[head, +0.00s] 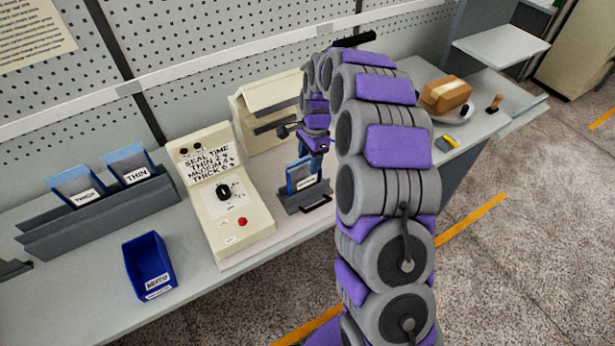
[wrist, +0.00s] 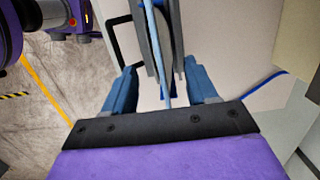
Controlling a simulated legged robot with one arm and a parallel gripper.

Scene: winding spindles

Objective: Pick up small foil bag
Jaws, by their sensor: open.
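A small foil bag with blue edges and a white label (head: 305,182) stands upright in a small dark holder (head: 318,204) on the bench, right of the control box. The label is too small to read. My gripper (head: 314,150) is open just above and behind the bag, partly screened by my arm. In the wrist view, the blue fingers of my gripper (wrist: 161,82) stand apart, with the thin light-blue bag edge (wrist: 158,50) running between them. Whether either finger touches the bag cannot be told.
The cream control box (head: 215,185) stands left of the holder, with a cream machine (head: 270,105) behind. Bags labelled THICK (head: 78,186) and THIN (head: 130,166) stand in a rack at left, near a blue bin (head: 149,266). A brown package (head: 446,94) lies at right.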

